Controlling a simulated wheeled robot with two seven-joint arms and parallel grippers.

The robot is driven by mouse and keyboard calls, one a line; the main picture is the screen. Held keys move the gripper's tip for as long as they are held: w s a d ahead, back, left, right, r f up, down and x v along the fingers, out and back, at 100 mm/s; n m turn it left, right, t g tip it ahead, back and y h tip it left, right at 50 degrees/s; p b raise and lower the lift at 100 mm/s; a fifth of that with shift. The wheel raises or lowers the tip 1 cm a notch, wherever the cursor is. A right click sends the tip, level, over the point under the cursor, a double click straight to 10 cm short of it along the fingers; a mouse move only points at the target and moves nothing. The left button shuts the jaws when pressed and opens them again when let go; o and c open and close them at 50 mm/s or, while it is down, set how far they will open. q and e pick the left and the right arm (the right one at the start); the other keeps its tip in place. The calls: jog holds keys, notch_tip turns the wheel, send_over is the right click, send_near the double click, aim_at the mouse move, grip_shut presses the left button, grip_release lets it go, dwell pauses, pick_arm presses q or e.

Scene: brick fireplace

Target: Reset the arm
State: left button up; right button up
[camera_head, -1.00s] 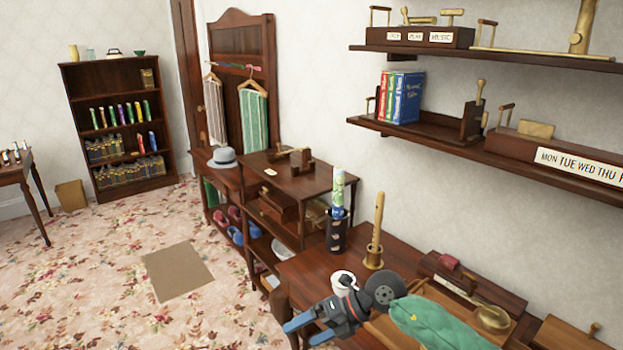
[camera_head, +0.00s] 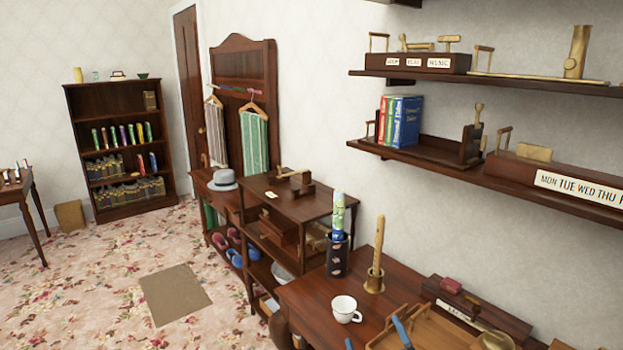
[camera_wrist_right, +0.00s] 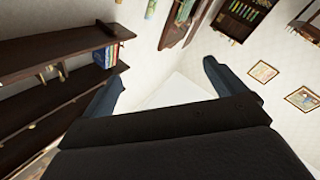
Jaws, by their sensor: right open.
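My right gripper (camera_head: 375,338) shows only as blue fingertips at the bottom edge of the head view, in front of the wooden tray on the near table. In the right wrist view the same gripper (camera_wrist_right: 162,85) has its two dark fingers spread wide. Nothing is between them but pale wall. The rest of the right arm is out of the head view. My left gripper does not show.
The near table (camera_head: 318,300) holds a white cup (camera_head: 345,310), a dark holder (camera_head: 337,262) with rolls, a brass stand (camera_head: 375,280) and a wooden tray (camera_head: 440,328). Wall shelves (camera_head: 478,170) overhang at right. Open floor lies left, with a brown mat (camera_head: 175,294).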

jog(key=s+d+f+m+g+h, duration=0.25)
jog(key=s+d+f+g, duration=0.2)
jog(key=f, duration=0.35)
jog(key=s+d+f+m+g+h, duration=0.2)
jog(key=s+d+f+m+g, duration=0.15)
jog(key=s+f, duration=0.3)
jog(key=s+f+g+y, duration=0.1)
jog(key=s+f+g, duration=0.35)
jog(key=s, duration=0.35)
jog(key=s+f+g+y, duration=0.1)
jog(key=s+f+g, duration=0.35)
jog(key=s, duration=0.35)
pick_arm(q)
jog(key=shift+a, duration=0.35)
pick_arm(e)
jog(key=s+a+f, duration=0.1)
jog(key=s+f, duration=0.1)
jog(key=f, duration=1.8)
jog(key=s+a+f+g, duration=0.1)
jog(key=s+a+f, duration=0.1)
jog(key=f, duration=1.9)
jog(key=shift+s+a, duration=0.2)
jog(key=shift+s, duration=0.3)
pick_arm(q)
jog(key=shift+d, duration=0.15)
